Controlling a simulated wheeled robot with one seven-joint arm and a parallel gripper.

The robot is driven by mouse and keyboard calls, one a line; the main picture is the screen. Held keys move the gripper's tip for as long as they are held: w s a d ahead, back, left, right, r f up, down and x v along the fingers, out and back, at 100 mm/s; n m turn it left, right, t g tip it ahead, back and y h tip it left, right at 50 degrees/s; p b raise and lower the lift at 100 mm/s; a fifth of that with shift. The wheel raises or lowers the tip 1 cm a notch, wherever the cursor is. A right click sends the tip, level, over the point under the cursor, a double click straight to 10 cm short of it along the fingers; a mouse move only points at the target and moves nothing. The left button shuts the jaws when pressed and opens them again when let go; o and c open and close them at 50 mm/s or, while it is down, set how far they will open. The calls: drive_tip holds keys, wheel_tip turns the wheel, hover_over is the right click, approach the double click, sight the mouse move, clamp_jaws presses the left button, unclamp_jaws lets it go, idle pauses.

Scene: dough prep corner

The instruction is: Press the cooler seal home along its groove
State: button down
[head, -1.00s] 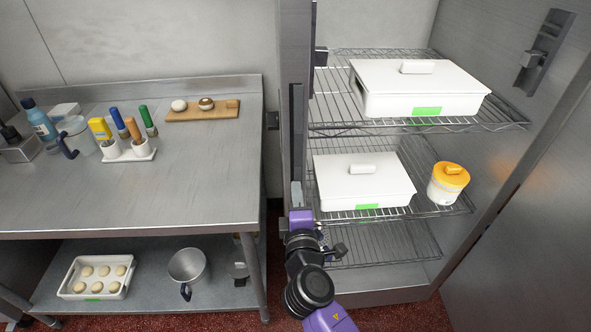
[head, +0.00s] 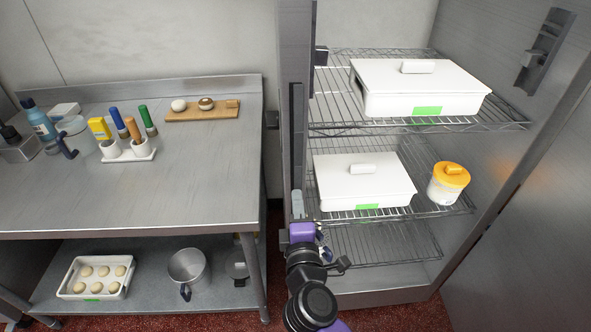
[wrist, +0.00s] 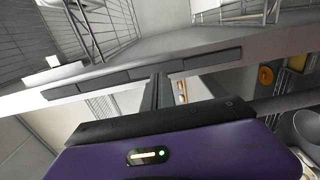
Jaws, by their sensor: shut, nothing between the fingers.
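The cooler seal (head: 297,135) is a dark strip running down the front edge of the open cooler's left side post. In the wrist view the seal (wrist: 213,59) crosses the pale metal frame at a slant, with thin breaks between its dark lengths. My gripper (head: 297,197) is at the lower part of this post, at the lower end of the visible strip. In the wrist view the shut, empty fingers of my gripper (wrist: 160,77) reach the strip near its middle. I cannot tell whether they touch it. My wrist hides the post further down.
Inside the cooler, white lidded boxes (head: 365,185) and an orange-lidded tub (head: 448,183) stand on wire shelves (head: 385,243). A steel table (head: 150,195) stands close on the left, with a lower shelf holding a dough tray (head: 65,288) and a pot (head: 187,265).

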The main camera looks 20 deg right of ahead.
drive_tip(key=p, duration=0.9)
approach(296, 147)
drive_tip(key=x, duration=0.4)
drive_tip(key=shift+w, duration=0.15)
drive_tip(key=shift+x, duration=1.3)
drive_tip(key=shift+w, duration=0.1)
idle(0.4)
drive_tip(key=shift+v, duration=1.5)
